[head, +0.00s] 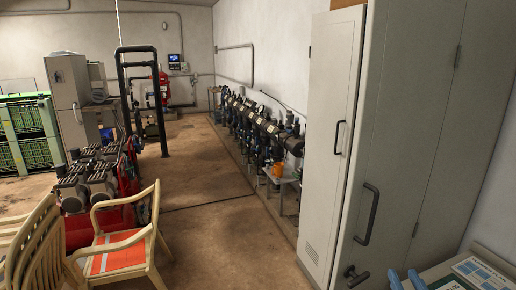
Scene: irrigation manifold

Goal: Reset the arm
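I cannot make out either of my grippers in the head view. The task names no object apart from the arm, and no part of my arms shows clearly.
A tall grey cabinet (400,130) with dark handles stands close on the right. A bench (480,268) with papers and blue prongs (416,281) is at the lower right. A cream chair (125,245) and red pump unit (95,190) stand left. The floor (215,225) between is clear.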

